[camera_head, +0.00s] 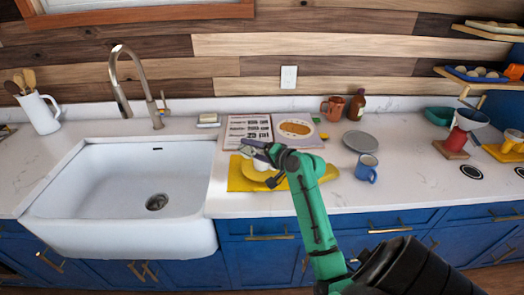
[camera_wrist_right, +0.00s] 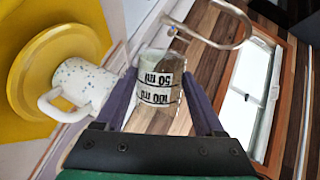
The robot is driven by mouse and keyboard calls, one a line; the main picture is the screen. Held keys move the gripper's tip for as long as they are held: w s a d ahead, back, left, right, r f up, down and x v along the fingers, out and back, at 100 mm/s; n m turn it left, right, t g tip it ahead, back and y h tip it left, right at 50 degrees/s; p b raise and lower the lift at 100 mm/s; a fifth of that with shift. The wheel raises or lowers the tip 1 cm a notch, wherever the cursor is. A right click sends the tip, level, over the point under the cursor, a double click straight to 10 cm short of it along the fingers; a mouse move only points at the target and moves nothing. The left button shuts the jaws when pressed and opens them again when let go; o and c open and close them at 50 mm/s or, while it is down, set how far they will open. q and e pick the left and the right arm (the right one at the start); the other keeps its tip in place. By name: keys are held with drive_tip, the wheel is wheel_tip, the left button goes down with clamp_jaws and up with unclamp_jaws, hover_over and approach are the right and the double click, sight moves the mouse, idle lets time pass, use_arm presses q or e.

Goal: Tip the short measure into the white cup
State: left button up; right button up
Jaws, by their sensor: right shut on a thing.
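My right gripper (camera_head: 257,150) is over the counter, above the yellow board, seen from its green arm side. In the wrist view its two dark fingers (camera_wrist_right: 163,95) are shut on the short measure (camera_wrist_right: 158,88), a clear vessel with black 50 ml and 100 ml marks that read upside down there. The white cup (camera_wrist_right: 82,84), speckled and with a handle, is on a round yellow plate (camera_wrist_right: 28,62), beside the measure and apart from the near finger. In the head view the cup is mostly hidden under the gripper. I cannot see any contents in the measure. My left gripper is out of view.
A white sink (camera_head: 120,190) with a tall tap (camera_head: 130,85) is at left. An open book (camera_head: 248,130) lies behind the yellow board (camera_head: 240,178). A blue mug (camera_head: 366,168) and grey plate (camera_head: 360,141) stand at right. A brown mug (camera_head: 332,108) and bottle (camera_head: 356,105) are behind.

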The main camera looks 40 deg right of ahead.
drive_tip(key=shift+w+d+r+m+y+p, duration=0.15)
drive_tip(key=shift+d+r+m+y+p, duration=0.25)
drive_tip(key=shift+d+m+p, duration=0.5)
idle(0.6)
drive_tip(key=shift+r+m+y+p, duration=0.35)
drive_tip(key=shift+m+p, duration=0.15)
drive_tip(key=shift+p, duration=0.7)
drive_tip(key=shift+f, duration=0.25)
idle(0.5)
